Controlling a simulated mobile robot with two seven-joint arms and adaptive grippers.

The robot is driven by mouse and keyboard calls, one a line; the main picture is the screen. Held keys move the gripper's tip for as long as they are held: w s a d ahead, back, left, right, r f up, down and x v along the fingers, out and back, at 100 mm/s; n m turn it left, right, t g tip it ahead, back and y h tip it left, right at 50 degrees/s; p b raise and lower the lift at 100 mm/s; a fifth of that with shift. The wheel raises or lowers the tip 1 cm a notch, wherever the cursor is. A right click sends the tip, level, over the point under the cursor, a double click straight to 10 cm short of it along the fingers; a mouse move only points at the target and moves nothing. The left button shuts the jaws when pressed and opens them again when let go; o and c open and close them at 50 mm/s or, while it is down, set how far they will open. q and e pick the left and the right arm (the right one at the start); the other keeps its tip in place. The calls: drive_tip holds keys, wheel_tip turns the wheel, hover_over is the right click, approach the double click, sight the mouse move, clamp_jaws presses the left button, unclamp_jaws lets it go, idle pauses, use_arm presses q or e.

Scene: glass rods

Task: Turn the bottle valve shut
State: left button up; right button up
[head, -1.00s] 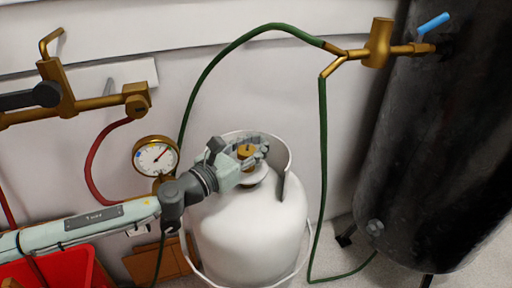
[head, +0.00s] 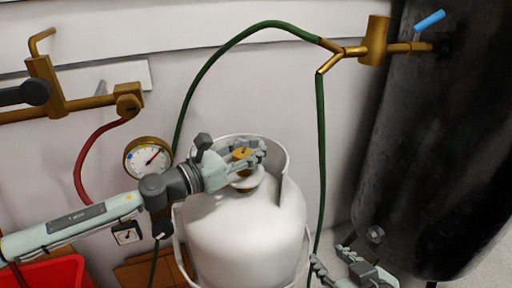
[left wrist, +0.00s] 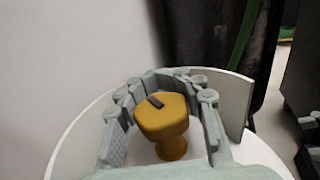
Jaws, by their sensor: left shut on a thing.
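The white gas bottle (head: 248,235) stands upright in the middle of the head view. Its yellow-brown valve knob (head: 241,154) sits on top, inside a white collar (head: 283,160). In the left wrist view the knob (left wrist: 163,117) is upright, with a short black mark on its top. My left gripper (head: 245,153) reaches in from the left and is shut on the valve knob, with fingers on either side of it (left wrist: 163,128). My right gripper (head: 331,256) shows at the bottom right, low beside the bottle, its fingers apart and empty.
A round gauge (head: 148,157) is left of the bottle. A green hose (head: 321,150) hangs from a brass fitting (head: 374,42) on the big black tank (head: 440,140). A red hose (head: 88,155) and brass pipes (head: 60,100) are at left. A red bin (head: 50,272) is low left.

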use_arm(q)
drive_tip(key=o, duration=1.3)
drive_tip(key=shift+o, duration=0.2)
wheel_tip(320, 180, up, 10)
